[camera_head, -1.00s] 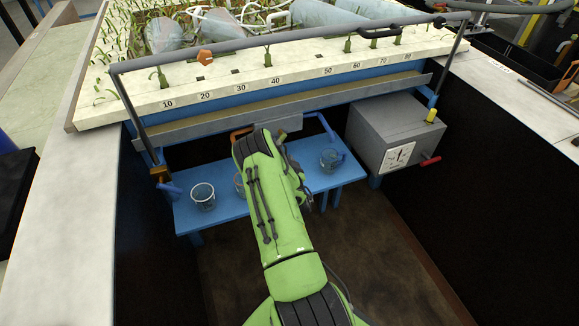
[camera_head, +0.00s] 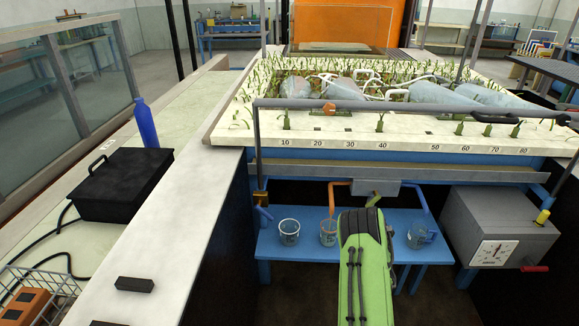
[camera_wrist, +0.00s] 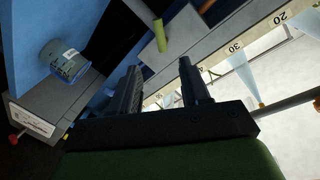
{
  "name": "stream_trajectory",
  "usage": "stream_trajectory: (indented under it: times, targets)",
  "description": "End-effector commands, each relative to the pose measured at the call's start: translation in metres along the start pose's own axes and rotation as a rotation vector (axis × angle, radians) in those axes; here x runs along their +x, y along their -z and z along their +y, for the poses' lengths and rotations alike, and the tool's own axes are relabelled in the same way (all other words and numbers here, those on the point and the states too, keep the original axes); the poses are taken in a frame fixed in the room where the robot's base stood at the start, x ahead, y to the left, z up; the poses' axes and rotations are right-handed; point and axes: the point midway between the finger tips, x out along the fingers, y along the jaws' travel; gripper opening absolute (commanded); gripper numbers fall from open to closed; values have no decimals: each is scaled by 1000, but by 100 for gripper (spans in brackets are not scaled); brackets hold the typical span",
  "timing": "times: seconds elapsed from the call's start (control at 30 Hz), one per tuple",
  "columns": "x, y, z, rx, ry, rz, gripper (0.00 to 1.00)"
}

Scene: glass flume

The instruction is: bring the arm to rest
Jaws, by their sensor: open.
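My green arm (camera_head: 365,265) reaches forward and down, in front of the blue bench under the planted bed. In the wrist view my gripper (camera_wrist: 160,72) is open, its two dark fingers apart with nothing seen between them. In the head view the arm hides the fingers. A grey bed edge and the numbered white rim (camera_wrist: 228,58) show beyond the fingers in the wrist view.
The blue bench (camera_head: 270,245) holds a beaker (camera_head: 289,231) on the left, one beside an orange pipe (camera_head: 328,232), and one by a blue pipe (camera_head: 418,237). A grey box (camera_head: 500,220) with a dial stands right. A dark rail (camera_head: 400,104) crosses above the bed.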

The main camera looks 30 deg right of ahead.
Motion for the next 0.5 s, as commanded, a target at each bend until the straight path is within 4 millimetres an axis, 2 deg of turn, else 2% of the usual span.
stream_trajectory:
  times: [0.1, 0.17, 0.27, 0.33, 0.43, 0.5]
  targets:
    - [0, 0, -1, 0, 0, -1, 46]
    - [2, 6, -12, -5, -2, -9, 46]
    - [3, 24, -58, -28, -18, -63, 46]
    - [-6, 40, -104, -59, -32, -137, 46]
    - [-34, 57, -169, -118, -38, -264, 46]
    - [-64, 67, -210, -166, -27, -360, 46]
